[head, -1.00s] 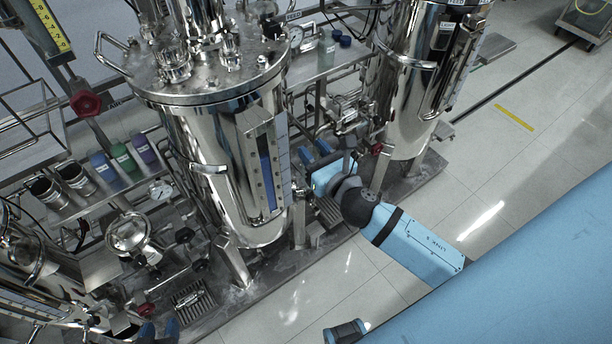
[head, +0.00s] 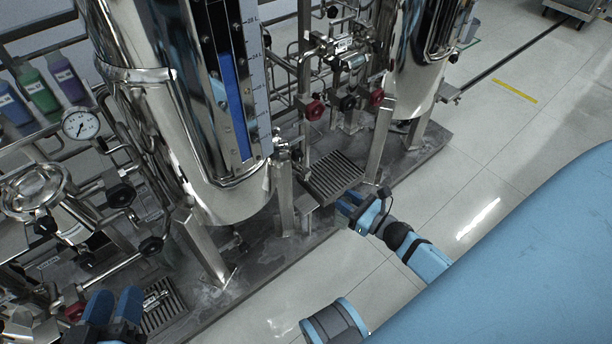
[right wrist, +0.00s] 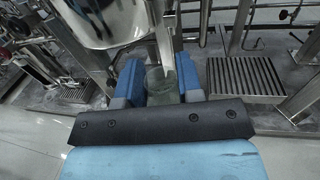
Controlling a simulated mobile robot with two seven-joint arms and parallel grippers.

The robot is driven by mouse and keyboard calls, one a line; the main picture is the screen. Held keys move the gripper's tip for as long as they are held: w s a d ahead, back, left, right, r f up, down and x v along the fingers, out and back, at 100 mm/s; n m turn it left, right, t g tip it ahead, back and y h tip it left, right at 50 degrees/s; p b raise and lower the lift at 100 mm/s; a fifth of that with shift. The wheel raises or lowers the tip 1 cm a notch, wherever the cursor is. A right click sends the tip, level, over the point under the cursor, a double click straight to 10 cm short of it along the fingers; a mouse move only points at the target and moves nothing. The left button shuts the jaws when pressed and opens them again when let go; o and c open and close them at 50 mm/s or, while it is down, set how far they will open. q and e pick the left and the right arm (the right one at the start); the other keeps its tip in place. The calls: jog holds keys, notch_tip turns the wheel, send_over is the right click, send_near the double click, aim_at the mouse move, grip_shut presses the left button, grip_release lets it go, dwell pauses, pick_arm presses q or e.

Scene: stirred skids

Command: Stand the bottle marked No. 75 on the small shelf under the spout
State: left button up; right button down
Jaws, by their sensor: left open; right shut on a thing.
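My right gripper (head: 350,208) is shut on a translucent grey-green bottle (right wrist: 161,82), seen between its blue fingers in the right wrist view. No number can be read on it, and in the head view I cannot make it out. The gripper is low, at the front right of a slotted grating shelf (head: 337,180) beside the tank leg; the grating also shows to the right of the fingers in the right wrist view (right wrist: 243,77). A small valve spout (head: 284,148) juts from the tank above and left of that grating. My left gripper (head: 115,310) is open and empty at the lower left.
The steel tank (head: 165,110) and its legs stand left of my right gripper. Valves with red and black knobs (head: 316,110) are behind the grating. A second grating (head: 163,305) lies near my left gripper. Blue, green (head: 38,92) and purple bottles stand on a shelf at left. Floor at right is clear.

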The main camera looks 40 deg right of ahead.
jog(key=f, duration=0.1)
jog(key=d+f+b, duration=0.1)
jog(key=f, duration=0.1)
jog(key=s+f+b, duration=0.1)
jog(key=f, duration=0.1)
jog(key=shift+d+f, duration=0.15)
jog(key=shift+d, duration=0.25)
jog(key=b, duration=0.2)
send_near(305, 180)
jog(key=b+x, duration=0.1)
jog(key=x, duration=0.2)
jog(key=b+x, duration=0.1)
jog(key=x, duration=0.3)
jog(key=f+b+x, duration=0.1)
jog(key=x, duration=0.2)
jog(key=shift+w+d, duration=0.25)
jog(key=shift+w, duration=0.15)
jog(key=shift+s+f+b, duration=0.25)
jog(key=shift+f+b, duration=0.4)
jog(key=shift+f, duration=0.1)
jog(key=c, duration=0.8)
grip_release()
pick_arm(q)
jog(key=w+f+m, duration=0.1)
jog(key=m, duration=0.1)
jog(key=w+a+f+m+t+h, duration=0.1)
jog(key=shift+m+h, duration=0.3)
jog(key=shift+m, duration=0.1)
